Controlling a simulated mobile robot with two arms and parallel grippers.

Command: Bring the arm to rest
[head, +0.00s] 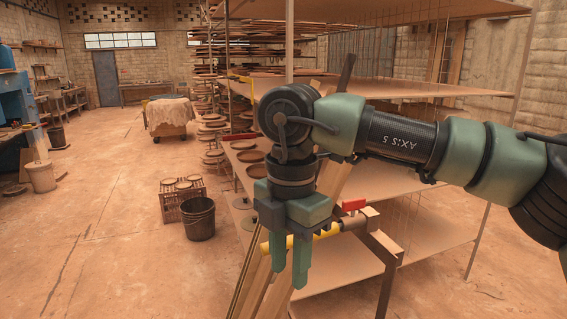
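My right arm comes in from the right edge and its gripper (290,272) points straight down near the middle of the view. Its two green fingers are apart, with a gap between them, and I see nothing held in them. A yellow pipe (327,232) with a red valve handle (353,205) runs just behind the fingers in the picture. I cannot tell whether the fingers touch it. My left gripper is out of view.
A tall shelf rack (432,238) with wide boards stands behind my arm. Planks lean below the gripper. A dark bucket (199,218) and a slatted crate (181,203) with plates stand to the left. A covered cart (169,115) is farther back. The left floor is mostly free.

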